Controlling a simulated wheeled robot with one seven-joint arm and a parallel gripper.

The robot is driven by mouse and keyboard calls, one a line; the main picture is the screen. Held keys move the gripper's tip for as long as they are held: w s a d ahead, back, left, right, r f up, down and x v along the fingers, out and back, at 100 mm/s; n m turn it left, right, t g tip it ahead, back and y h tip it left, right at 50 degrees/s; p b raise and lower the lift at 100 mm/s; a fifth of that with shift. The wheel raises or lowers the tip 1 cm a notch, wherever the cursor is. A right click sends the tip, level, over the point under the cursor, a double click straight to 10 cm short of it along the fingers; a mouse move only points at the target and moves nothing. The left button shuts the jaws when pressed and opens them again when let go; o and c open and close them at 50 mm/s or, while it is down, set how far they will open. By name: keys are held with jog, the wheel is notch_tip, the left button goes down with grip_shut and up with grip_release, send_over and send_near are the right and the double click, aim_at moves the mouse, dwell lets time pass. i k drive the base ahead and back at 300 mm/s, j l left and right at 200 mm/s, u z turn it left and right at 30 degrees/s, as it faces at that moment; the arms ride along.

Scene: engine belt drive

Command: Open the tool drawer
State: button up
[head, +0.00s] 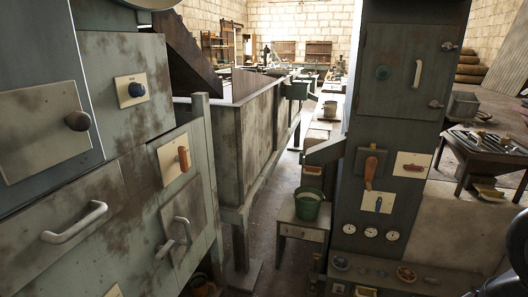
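Two drawer-like fronts show, and I cannot tell which is the tool drawer. One is a wide, worn grey-green front with a pale bar handle (75,222) in the cabinet at the left; it looks shut. The other is a small pale drawer front (302,233) in the low stand under a green bucket; it also looks shut. What either holds is hidden. I cannot make out my gripper in this view. A dark shape (518,245) cut off at the right edge is too partial to identify.
The left cabinet has a round-knobbed panel (45,130) and a small handled door (187,226). A tall panel cabinet (396,150) with levers and gauges stands right of centre. A small table (485,150) holds parts. Floor shows between them.

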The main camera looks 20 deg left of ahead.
aim_at(33, 238)
jog(key=k+j+z, duration=0.1)
jog(key=j, duration=0.35)
jog(key=k+j, duration=0.25)
jog(key=j, duration=0.2)
jog(key=k+j+z, duration=0.15)
jog(key=j, duration=0.25)
jog(key=k+j+z, duration=0.1)
jog(key=k+j, duration=0.15)
jog(key=j, duration=0.2)
jog(key=k+j, duration=0.25)
jog(key=j, duration=0.15)
jog(key=k+j+z, duration=0.15)
jog(key=j, duration=0.25)
jog(key=k+j, duration=0.1)
jog(key=j, duration=0.3)
jog(key=k+j+z, duration=0.1)
jog(key=j, duration=0.25)
jog(key=k+j+z, duration=0.1)
jog(key=j, duration=0.3)
jog(key=k+j, duration=0.15)
jog(key=j, duration=0.2)
jog(key=k+j+z, duration=0.1)
jog(key=j, duration=0.3)
jog(key=k+j, duration=0.2)
jog(key=j, duration=0.15)
jog(key=k+j+z, duration=0.1)
jog(key=j, duration=0.25)
